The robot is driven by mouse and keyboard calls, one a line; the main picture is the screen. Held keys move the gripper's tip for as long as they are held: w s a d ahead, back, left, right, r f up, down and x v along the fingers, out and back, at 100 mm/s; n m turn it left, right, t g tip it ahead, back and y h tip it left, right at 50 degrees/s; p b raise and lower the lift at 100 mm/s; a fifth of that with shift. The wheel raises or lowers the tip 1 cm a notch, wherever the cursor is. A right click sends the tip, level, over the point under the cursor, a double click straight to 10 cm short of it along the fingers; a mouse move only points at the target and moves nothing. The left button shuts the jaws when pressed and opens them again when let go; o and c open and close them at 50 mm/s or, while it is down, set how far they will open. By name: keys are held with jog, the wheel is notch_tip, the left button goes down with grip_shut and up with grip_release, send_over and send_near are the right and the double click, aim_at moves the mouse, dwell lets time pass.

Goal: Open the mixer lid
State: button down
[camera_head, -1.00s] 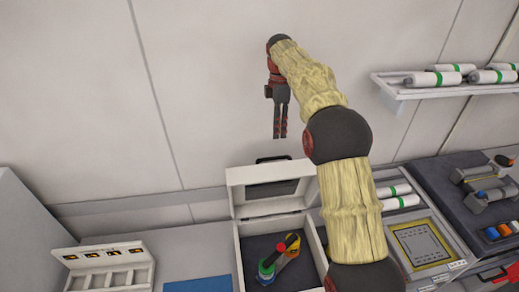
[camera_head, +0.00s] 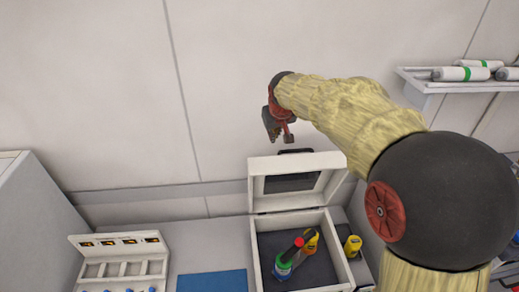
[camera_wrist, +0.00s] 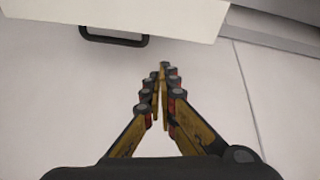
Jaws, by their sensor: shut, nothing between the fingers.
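The mixer is a white open-topped box (camera_head: 256,262) at the lower centre of the head view. Its lid (camera_head: 256,186) has a dark window and stands raised at the back of the box. A black handle (camera_head: 296,151) is on the lid's top edge. A white panel with a black handle (camera_wrist: 122,41) shows at the top of the wrist view. My gripper (camera_head: 288,138) is just above the lid's handle in the head view; its gap from it is unclear. In the wrist view my gripper (camera_wrist: 161,72) is shut, fingertips together and apart from the handle.
In the box are a green-and-white bottle with a red cap (camera_head: 284,267) and a yellow item (camera_head: 311,243). A yellow container (camera_head: 352,246) stands right of it. A white compartment tray (camera_head: 85,270) and a blue mat (camera_head: 212,283) lie left. A shelf (camera_head: 415,80) is at right.

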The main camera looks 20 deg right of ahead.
jog(key=w+f+p, duration=0.1)
jog(key=f, duration=0.1)
jog(key=w+f+m+p, duration=0.1)
jog(key=f, duration=0.2)
jog(key=w+f+m, duration=0.1)
jog(key=f, duration=0.2)
jog(key=shift+d+t+p, duration=0.3)
jog(key=shift+p, duration=0.1)
jog(key=shift+f, duration=0.15)
jog(key=shift+s, duration=0.15)
